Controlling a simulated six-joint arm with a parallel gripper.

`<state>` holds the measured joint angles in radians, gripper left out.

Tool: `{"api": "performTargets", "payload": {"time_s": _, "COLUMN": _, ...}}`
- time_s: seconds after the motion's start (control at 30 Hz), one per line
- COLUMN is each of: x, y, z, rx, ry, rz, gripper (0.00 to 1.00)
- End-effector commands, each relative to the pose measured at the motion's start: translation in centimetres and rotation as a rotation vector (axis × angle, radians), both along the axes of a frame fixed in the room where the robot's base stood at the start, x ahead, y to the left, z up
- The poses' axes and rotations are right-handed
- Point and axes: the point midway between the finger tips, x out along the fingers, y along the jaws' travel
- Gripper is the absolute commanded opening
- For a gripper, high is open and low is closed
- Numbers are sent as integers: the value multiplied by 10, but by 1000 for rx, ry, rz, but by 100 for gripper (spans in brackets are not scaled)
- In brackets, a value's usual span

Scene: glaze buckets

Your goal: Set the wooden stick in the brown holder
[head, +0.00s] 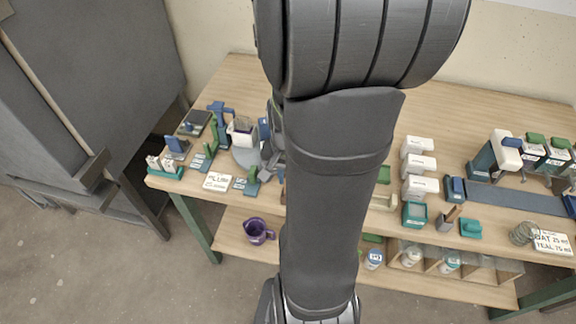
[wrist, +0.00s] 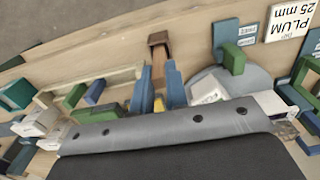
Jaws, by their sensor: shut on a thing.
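In the wrist view my gripper (wrist: 160,82) has its two blue fingers shut on the wooden stick (wrist: 158,68), a brown piece between them. The stick reaches up past the fingertips to a darker brown, square piece (wrist: 158,38), which looks like the brown holder. I cannot tell whether the stick is inside it or only in line with it. A small yellow piece shows lower between the fingers. In the head view my arm covers the middle of the table and hides the fingertips, the stick and the holder.
The wooden table (head: 235,80) has a white PLUM card (head: 217,182) and blue and green fixtures at the left. White-topped blocks (head: 418,165) and a grey cup with sticks (head: 447,222) stand at the right. A purple jug (head: 257,231) is on the lower shelf.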

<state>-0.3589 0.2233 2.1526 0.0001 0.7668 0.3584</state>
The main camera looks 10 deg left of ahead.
Motion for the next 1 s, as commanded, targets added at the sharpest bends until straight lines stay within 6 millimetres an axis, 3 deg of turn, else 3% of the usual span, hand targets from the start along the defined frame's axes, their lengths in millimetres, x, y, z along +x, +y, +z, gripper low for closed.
{"api": "performTargets", "payload": {"time_s": 1.0, "x": 0, "y": 0, "z": -7, "rx": 0, "ry": 0, "rz": 0, "gripper": 0}}
